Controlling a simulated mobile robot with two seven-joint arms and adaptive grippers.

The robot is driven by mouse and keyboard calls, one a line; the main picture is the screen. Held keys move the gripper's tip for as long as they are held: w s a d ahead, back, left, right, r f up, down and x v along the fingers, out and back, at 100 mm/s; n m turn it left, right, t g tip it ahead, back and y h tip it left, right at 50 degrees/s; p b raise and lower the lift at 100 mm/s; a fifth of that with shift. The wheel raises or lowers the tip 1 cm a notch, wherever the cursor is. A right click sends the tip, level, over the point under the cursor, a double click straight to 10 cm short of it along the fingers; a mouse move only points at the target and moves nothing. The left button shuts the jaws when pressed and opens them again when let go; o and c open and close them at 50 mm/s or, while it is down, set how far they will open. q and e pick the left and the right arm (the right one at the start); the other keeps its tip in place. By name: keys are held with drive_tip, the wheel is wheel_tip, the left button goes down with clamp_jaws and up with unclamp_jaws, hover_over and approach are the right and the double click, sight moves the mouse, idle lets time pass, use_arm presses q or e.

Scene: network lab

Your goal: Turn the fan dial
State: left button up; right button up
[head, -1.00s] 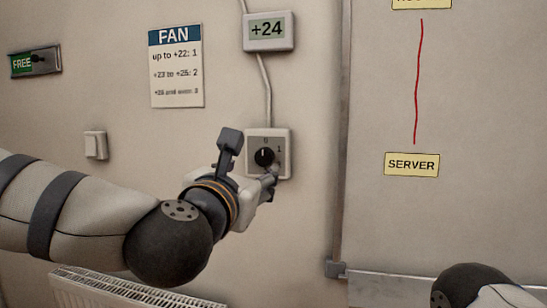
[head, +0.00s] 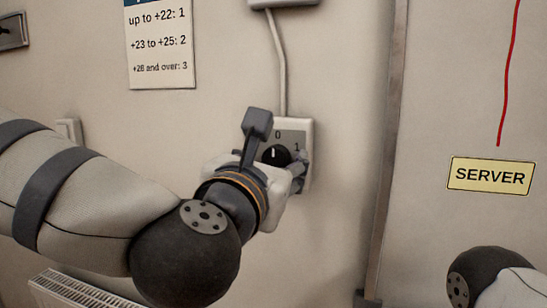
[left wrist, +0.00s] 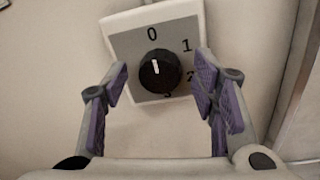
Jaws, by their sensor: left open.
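The fan dial is a round black knob (head: 276,155) with a white pointer line, on a white switch box (head: 306,127) fixed to the wall. In the left wrist view the knob (left wrist: 160,71) has its pointer toward 0, with 1 and 2 down the right side and a partly hidden mark below. My left gripper (left wrist: 162,88) is open, with one purple-padded finger on each side of the knob and visible gaps. In the head view my left gripper (head: 277,168) is at the box and covers its lower part. My right gripper is out of view.
A fan chart (head: 160,45) on the wall reads up to +22: 1, +23 to +25: 2, +26 and over: 3. The bottom of a display box (head: 284,3) shows above. A vertical trim (head: 388,150) and SERVER label (head: 491,176) are right. A radiator (head: 75,290) is low left.

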use_arm(q)
drive_tip(key=shift+s, duration=0.1)
drive_tip(key=shift+c, duration=1.4)
drive_tip(key=c, duration=0.9)
